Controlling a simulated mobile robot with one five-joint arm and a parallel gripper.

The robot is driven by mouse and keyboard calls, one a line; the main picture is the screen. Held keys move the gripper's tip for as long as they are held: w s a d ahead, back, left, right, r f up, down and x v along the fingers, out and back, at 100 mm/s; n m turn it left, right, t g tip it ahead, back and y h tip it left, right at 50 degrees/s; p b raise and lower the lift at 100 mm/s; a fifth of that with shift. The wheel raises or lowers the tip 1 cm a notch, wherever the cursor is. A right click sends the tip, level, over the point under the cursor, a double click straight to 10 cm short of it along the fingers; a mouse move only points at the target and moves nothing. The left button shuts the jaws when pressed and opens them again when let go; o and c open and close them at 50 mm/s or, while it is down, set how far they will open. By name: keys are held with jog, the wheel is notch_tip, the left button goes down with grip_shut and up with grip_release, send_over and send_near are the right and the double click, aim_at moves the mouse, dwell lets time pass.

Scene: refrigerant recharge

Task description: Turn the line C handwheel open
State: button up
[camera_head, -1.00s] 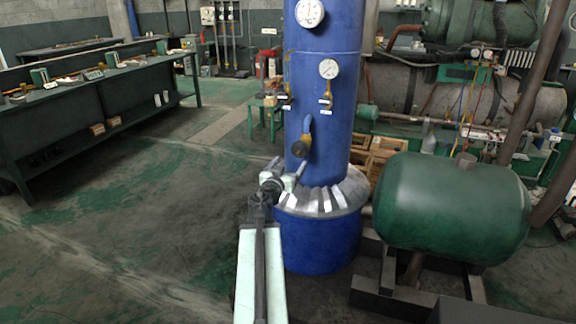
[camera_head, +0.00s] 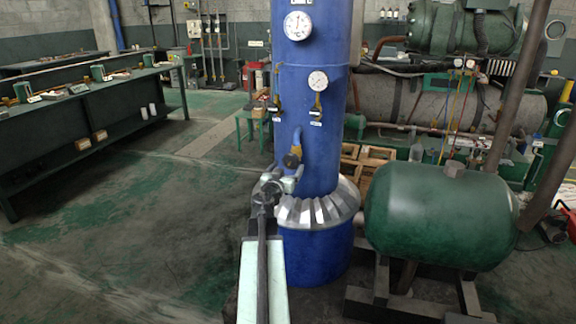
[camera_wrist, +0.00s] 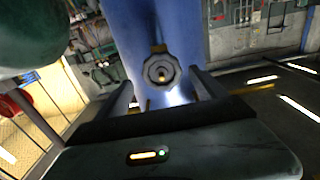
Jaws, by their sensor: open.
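A dark round handwheel (camera_head: 291,161) sits on a bent blue and brass fitting on the front of the blue column (camera_head: 322,150). I cannot read a line letter on it. Contact is not visible.
A green tank (camera_head: 440,215) stands at right. Floor at left is clear up to a bench (camera_head: 90,120).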

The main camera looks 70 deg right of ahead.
jog(key=shift+d, duration=1.25)
jog(key=shift+w+d, duration=0.15)
jog(key=shift+c, duration=0.9)
jog(key=c, duration=1.3)
jog(key=n, duration=0.4)
jog(key=n, duration=0.3)
jog(key=shift+n, duration=0.7)
